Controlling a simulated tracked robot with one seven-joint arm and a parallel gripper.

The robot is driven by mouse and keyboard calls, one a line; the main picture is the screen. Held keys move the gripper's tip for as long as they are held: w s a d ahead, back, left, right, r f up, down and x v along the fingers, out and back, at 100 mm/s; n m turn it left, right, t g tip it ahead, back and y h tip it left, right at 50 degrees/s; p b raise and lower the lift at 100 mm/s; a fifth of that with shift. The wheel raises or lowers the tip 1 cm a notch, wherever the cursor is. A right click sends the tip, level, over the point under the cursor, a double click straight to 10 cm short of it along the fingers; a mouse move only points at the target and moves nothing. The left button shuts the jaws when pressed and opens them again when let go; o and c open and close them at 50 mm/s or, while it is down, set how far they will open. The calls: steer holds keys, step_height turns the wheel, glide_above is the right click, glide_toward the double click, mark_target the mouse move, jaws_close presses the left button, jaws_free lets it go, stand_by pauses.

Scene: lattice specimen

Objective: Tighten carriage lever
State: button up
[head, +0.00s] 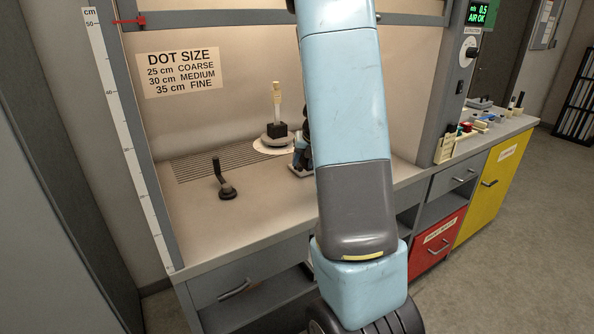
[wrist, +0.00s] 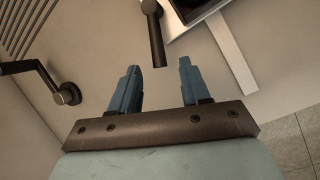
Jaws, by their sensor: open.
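A dark lever (head: 226,188) with a round hub and an upright, bent arm stands on the bench in the head view. What looks like the same lever (wrist: 66,93) is at the left of the wrist view, left of my fingers. A second dark rod-like handle (wrist: 155,40) is at the top of the wrist view, beyond the gap between my fingers. I cannot tell which is the carriage lever. My gripper (wrist: 157,78) has its blue fingers apart with nothing between them, touching neither. In the head view my arm covers part of the bench, and I cannot make out the gripper there.
A partly hidden dark item (head: 301,160) is beside my arm. A pale bar (wrist: 232,55) lies right of the handle. The bench front is clear; vent slots (head: 215,160) run behind.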

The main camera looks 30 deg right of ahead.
mark_target(300, 166)
steer(key=shift+x, duration=2.45)
jaws_close()
